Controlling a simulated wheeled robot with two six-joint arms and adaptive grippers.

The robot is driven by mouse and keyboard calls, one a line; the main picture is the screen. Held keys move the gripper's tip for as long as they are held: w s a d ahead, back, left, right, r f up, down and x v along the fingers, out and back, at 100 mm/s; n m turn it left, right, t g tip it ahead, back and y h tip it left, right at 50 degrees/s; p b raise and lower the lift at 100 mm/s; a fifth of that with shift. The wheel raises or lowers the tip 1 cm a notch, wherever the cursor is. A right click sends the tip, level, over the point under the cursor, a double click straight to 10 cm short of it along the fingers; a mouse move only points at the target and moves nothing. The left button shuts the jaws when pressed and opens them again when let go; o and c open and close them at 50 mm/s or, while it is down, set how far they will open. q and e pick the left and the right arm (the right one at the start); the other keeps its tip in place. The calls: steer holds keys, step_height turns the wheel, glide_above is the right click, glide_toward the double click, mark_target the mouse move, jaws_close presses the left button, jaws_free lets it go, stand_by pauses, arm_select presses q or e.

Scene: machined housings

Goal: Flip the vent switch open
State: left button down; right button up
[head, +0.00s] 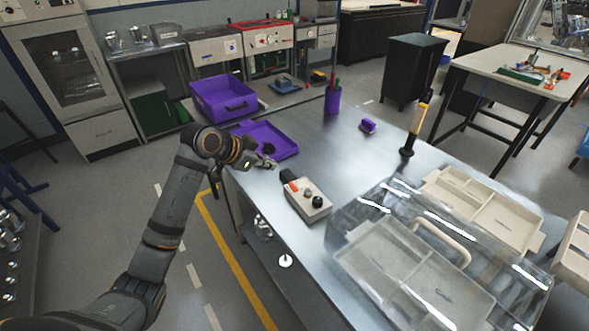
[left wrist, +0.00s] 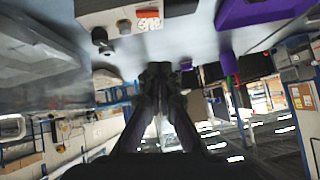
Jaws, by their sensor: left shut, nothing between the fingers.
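A small pale control box (head: 308,203) sits on the metal table near its left edge. It carries dark knobs or switches and a red-orange part. I cannot tell which part is the vent switch, or its position. The box also shows upside down at the top of the left wrist view (left wrist: 112,13), with a red panel (left wrist: 148,15) and a black knob (left wrist: 99,34). My left gripper (head: 268,163) is shut and empty, just behind the box and apart from it. Its fingers also show in the left wrist view (left wrist: 157,72). My right gripper is not in view.
A purple tray (head: 284,138) lies right behind my left gripper. A purple bin (head: 207,101), a purple pen cup (head: 333,97) and a yellow-handled tool (head: 413,130) stand farther off. A clear cover (head: 460,232) over beige trays fills the front right. The table's middle is clear.

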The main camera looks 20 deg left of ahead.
arm_select(q)
steer(key=shift+s+r, duration=0.15)
steer(key=p, duration=0.2)
glide_above(293, 187)
steer(key=a, duration=0.1)
step_height(293, 187, down, 7)
steer(key=shift+s+f, duration=0.1)
steer(key=shift+a+f, duration=0.2)
steer(key=shift+f, duration=0.45)
steer(key=shift+a+f, duration=0.2)
steer(key=shift+f, duration=0.4)
steer(key=shift+a+f, duration=0.1)
steer(key=shift+f, duration=0.55)
